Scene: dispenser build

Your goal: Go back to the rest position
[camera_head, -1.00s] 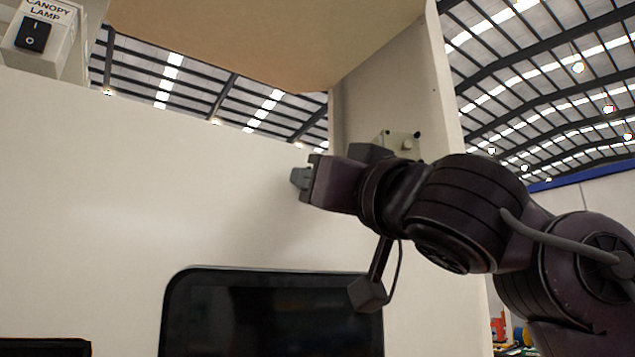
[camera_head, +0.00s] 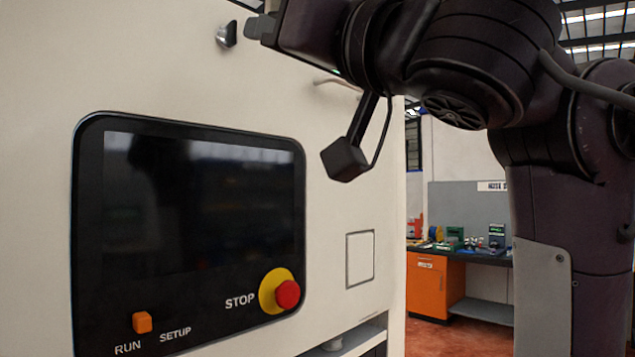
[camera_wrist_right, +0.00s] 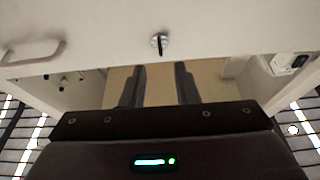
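My right gripper (camera_head: 262,28) is near the top of the head view, in front of the white machine front (camera_head: 330,225). In the right wrist view its two dark fingers (camera_wrist_right: 160,75) stand apart with nothing between them. A small metal key-like knob (camera_head: 227,33) is on the machine front just left of the gripper. It also shows in the right wrist view (camera_wrist_right: 159,43), beyond the fingertips and apart from them. My left gripper is not in view.
The machine carries a dark screen panel (camera_head: 190,215), a red stop button (camera_head: 287,294) and an orange run/setup switch (camera_head: 142,322). A pale handle (camera_wrist_right: 33,52) sticks out at upper left in the wrist view. A workbench (camera_head: 470,250) stands behind at right.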

